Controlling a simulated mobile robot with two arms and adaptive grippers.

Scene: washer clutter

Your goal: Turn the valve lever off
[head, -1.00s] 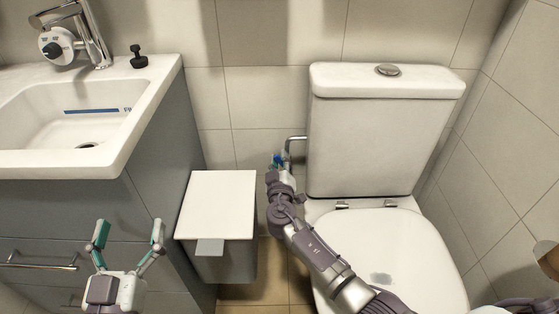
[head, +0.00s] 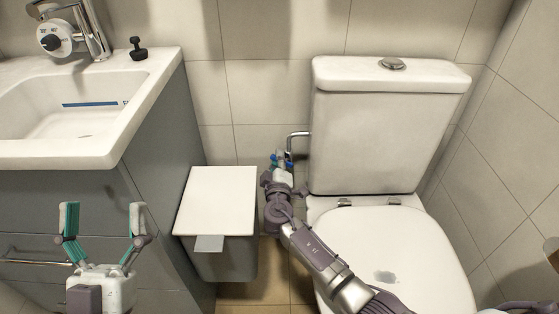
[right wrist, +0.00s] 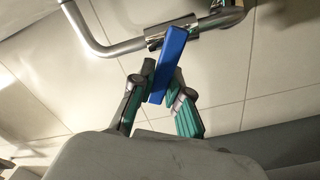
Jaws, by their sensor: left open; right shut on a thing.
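The blue valve lever (right wrist: 168,62) slants across the middle of the right wrist view, joined at its upper end to the metal valve on a bent pipe (right wrist: 122,47). My right gripper (right wrist: 166,82) is shut on the lever's lower part, one finger on each side. In the head view my right gripper (head: 281,160) is beside the toilet tank, below the pipe (head: 298,134); the lever is too small to make out clearly there. My left gripper (head: 104,208) is open and empty in front of the grey cabinet.
A bin with a white lid (head: 217,200) stands just left of my right gripper. The toilet (head: 405,245) and its tank (head: 385,130) are close on the right. The sink (head: 80,110) and grey cabinet (head: 150,165) fill the left side.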

